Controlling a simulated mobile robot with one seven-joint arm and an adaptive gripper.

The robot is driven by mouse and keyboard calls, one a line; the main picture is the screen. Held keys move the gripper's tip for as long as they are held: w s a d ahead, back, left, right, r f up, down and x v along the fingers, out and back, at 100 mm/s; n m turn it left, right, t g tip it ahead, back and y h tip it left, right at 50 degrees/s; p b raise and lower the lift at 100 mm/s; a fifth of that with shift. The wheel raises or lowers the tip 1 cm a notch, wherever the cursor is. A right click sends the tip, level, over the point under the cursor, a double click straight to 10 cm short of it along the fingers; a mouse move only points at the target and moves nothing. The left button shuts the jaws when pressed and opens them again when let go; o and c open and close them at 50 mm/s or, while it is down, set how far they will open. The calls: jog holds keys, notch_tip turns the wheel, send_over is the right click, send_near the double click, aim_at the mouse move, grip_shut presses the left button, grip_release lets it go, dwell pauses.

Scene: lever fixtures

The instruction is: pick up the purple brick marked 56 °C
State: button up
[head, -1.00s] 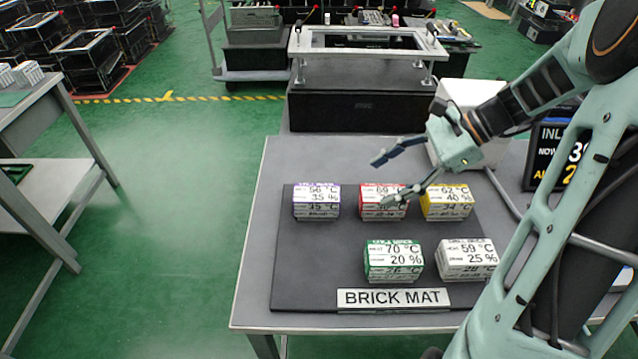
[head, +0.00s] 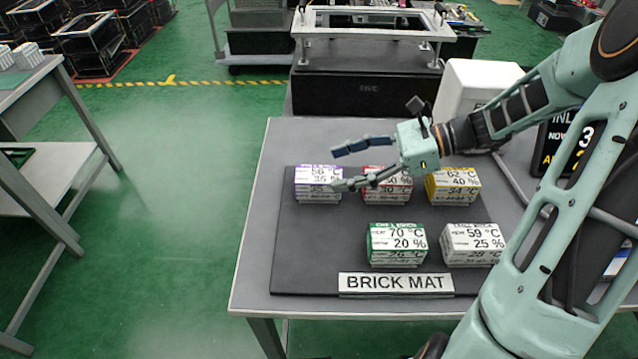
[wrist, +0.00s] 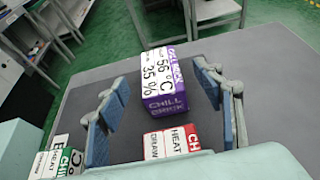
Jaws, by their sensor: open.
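The purple brick (head: 318,184) marked 56 °C and 35 % stands at the back left of the black brick mat (head: 300,240). In the wrist view the purple brick (wrist: 162,82) lies ahead, between the lines of the two fingers, with its purple "CHILL BRICK" face toward me. My gripper (head: 338,167) is open and empty. It reaches in from the right over the red brick (head: 388,184), with its fingertips close to the purple brick. In the wrist view my gripper (wrist: 155,100) has its fingers spread wide on either side. I cannot tell whether a fingertip touches the brick.
A yellow brick (head: 453,186) stands at the back right. A green brick (head: 397,244) and a white brick (head: 471,244) stand in front. A "BRICK MAT" sign (head: 396,283) is at the front edge. The grey table (head: 255,220) is clear left of the mat.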

aim_at(319, 173)
jog(key=shift+x, duration=1.6)
jog(key=shift+c, duration=0.3)
jog(key=c, duration=1.5)
jog(key=shift+o, duration=0.2)
